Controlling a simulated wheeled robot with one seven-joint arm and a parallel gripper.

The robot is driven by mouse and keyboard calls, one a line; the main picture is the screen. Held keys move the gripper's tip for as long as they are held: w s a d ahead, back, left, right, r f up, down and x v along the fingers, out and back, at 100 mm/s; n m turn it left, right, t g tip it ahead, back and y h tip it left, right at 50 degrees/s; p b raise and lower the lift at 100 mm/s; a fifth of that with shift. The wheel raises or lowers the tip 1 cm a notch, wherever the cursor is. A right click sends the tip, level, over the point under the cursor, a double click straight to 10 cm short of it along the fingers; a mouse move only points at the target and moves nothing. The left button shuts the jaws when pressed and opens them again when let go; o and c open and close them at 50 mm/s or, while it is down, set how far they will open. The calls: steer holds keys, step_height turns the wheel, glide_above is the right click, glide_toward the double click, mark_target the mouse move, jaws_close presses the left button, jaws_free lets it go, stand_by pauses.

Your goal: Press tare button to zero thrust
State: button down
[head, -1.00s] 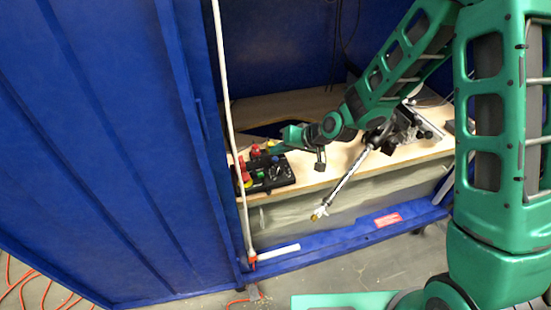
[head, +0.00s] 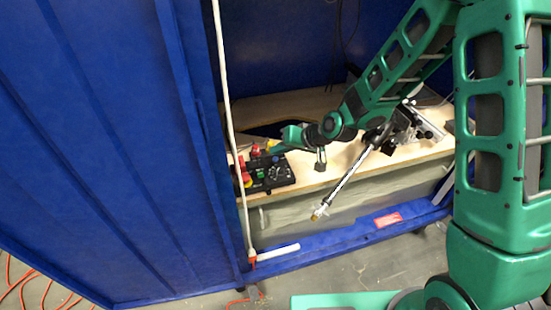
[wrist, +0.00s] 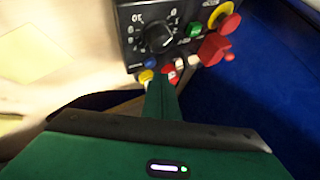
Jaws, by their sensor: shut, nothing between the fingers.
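The black control box (head: 275,181) sits on the wooden bench, left of centre in the head view. In the wrist view its panel (wrist: 128,28) carries a black dial (wrist: 158,38), a green button (wrist: 194,30), a blue button (wrist: 151,62), a yellow button (wrist: 146,76) and a red button (wrist: 171,73). No tare label is readable, so I cannot tell which is the tare button. My gripper (wrist: 160,84) is shut and empty, its tip beside the yellow and red buttons. I cannot tell whether it touches either. In the head view my gripper (head: 278,147) is over the box's far edge.
A red knob on a yellow ring (wrist: 228,22) and a red block (wrist: 212,50) stand up from the panel. A white pole (head: 230,120) rises left of the box. A silver rod (head: 345,183) slants off the bench to the right. Blue walls enclose the bench.

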steer(key=shift+f, duration=0.7)
stand_by(0.9)
steer(key=shift+r, duration=0.8)
steer(key=shift+r, duration=0.1)
steer(key=shift+r, duration=2.4)
